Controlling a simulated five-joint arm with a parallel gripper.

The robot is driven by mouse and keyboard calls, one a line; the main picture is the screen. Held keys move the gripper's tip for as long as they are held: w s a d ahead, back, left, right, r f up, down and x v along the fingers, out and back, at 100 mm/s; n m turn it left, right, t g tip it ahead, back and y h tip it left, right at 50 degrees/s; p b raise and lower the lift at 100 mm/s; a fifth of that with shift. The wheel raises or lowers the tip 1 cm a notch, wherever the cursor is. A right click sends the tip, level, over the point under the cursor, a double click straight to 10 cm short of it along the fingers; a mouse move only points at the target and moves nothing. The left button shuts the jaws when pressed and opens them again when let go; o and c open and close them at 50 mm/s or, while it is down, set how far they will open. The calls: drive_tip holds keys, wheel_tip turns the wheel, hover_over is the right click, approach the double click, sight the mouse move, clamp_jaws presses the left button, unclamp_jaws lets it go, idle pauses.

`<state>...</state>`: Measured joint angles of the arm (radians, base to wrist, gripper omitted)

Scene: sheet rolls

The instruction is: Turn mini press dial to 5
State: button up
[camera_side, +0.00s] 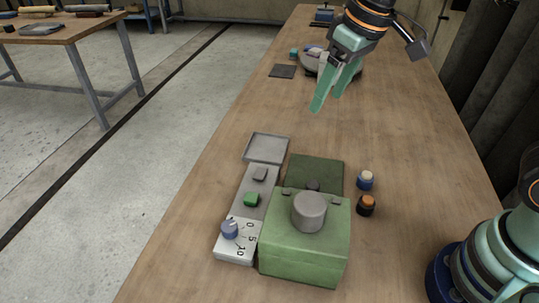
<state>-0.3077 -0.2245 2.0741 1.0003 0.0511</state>
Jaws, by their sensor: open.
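The mini press (305,238) is a green box with a grey round cylinder (309,211) on top, on the near part of the wooden table. At its left is a pale plate with a blue dial (229,229) and the printed numbers 0, 5 and 10 (247,237). The dial's pointer is too small to read. A green button-like piece (251,199) and a grey piece (260,174) sit farther up the same strip. My gripper (325,103) is open and empty, high above the table, well beyond the press and apart from it.
A dark square (282,71) lies farther back. The table middle is clear.

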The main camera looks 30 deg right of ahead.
drive_tip(key=w+a+f+n+g, duration=0.2)
drive_tip(key=a+f, duration=0.2)
drive_tip(key=a, duration=0.6)
drive_tip(key=n+g+h, duration=0.1)
drive_tip(key=n, duration=0.1)
hover_over(228, 226)
wheel_tip(228, 226, down, 6)
wheel_tip(228, 226, down, 12)
drive_tip(key=shift+f, duration=0.1)
clamp_jaws()
